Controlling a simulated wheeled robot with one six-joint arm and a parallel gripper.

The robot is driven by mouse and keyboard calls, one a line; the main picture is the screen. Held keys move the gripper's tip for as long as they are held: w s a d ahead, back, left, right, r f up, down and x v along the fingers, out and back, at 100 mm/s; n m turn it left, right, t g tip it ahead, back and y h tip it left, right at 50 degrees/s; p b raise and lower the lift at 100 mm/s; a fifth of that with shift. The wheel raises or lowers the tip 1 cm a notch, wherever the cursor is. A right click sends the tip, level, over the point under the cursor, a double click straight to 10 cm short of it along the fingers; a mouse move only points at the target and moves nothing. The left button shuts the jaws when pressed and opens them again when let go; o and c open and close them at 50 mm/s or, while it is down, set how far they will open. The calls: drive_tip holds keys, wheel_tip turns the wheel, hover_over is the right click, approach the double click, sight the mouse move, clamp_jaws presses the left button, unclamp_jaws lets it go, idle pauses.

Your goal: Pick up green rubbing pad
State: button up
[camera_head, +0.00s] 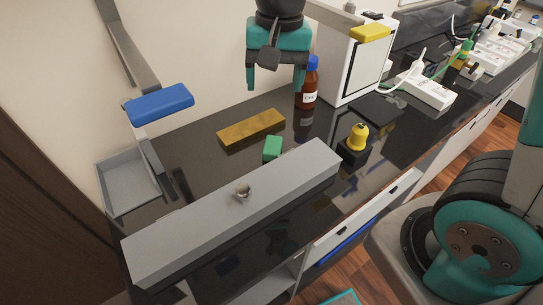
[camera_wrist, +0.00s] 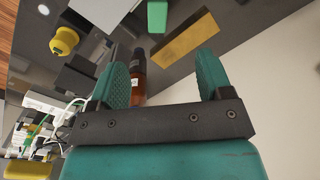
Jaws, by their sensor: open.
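The green rubbing pad (camera_head: 272,148) is a small green block standing on the dark countertop, between a yellow-brown block and a long grey box. It also shows at the top edge of the wrist view (camera_wrist: 157,16), partly cut off. My gripper (camera_head: 276,86) is open and empty, its teal fingers pointing down above the counter, behind the pad and well above it. In the wrist view my gripper's fingertips (camera_wrist: 163,62) are apart, with nothing between them that they touch.
The yellow-brown block (camera_head: 250,129) lies just behind the pad. The long grey box (camera_head: 235,215) lies in front. A brown bottle with a blue cap (camera_head: 308,85) stands right of my gripper. A yellow-topped black item (camera_head: 357,139) stands further right. A grey tray (camera_head: 130,180) is at left.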

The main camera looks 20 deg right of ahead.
drive_tip(key=w+f+m, duration=0.3)
hover_over(272, 144)
drive_tip(key=shift+h, duration=0.4)
wheel_tip(272, 144, down, 11)
drive_tip(key=shift+f+p, duration=0.1)
drive_tip(key=shift+p, duration=0.25)
drive_tip(key=shift+s+f+p, duration=0.1)
drive_tip(key=shift+f+p, duration=0.5)
drive_tip(key=shift+f, duration=2.35)
drive_tip(key=c, duration=1.1)
drive_tip(key=shift+r, duration=0.1)
wheel_tip(272, 144, up, 20)
drive_tip(key=shift+f+b, duration=0.1)
drive_tip(key=shift+b, duration=0.55)
drive_tip(key=shift+o, duration=0.9)
